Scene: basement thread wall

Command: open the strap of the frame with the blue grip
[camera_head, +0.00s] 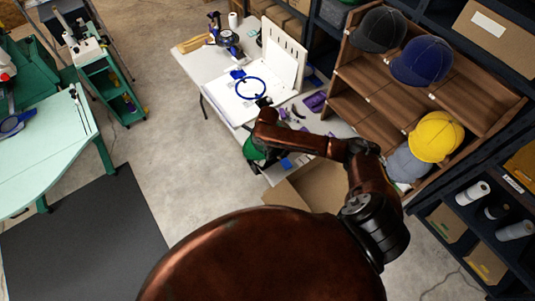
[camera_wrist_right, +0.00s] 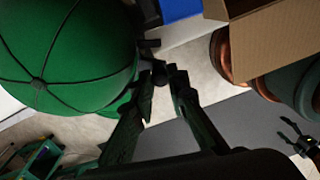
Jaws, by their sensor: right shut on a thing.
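A green cap (camera_wrist_right: 70,50) fills the upper left of the right wrist view. It also shows in the head view (camera_head: 252,151) at the table's front edge, partly behind my right arm. My right gripper (camera_wrist_right: 160,80) is beside the cap's edge, its fingers closed on a small dark knob-like part (camera_wrist_right: 159,72). I cannot tell whether this part belongs to the strap. A blue piece (camera_wrist_right: 178,8) shows just beyond; I cannot tell whether it is the grip. The frame itself is mostly hidden. Dark spread fingers, apparently my left gripper (camera_wrist_right: 298,138), show empty at the right edge.
The white table (camera_head: 208,68) holds a blue hoop (camera_head: 251,88) and a white upright board (camera_head: 284,55). An open cardboard box (camera_head: 310,190) stands close in front. A wooden shelf (camera_head: 450,85) with several caps is on the right.

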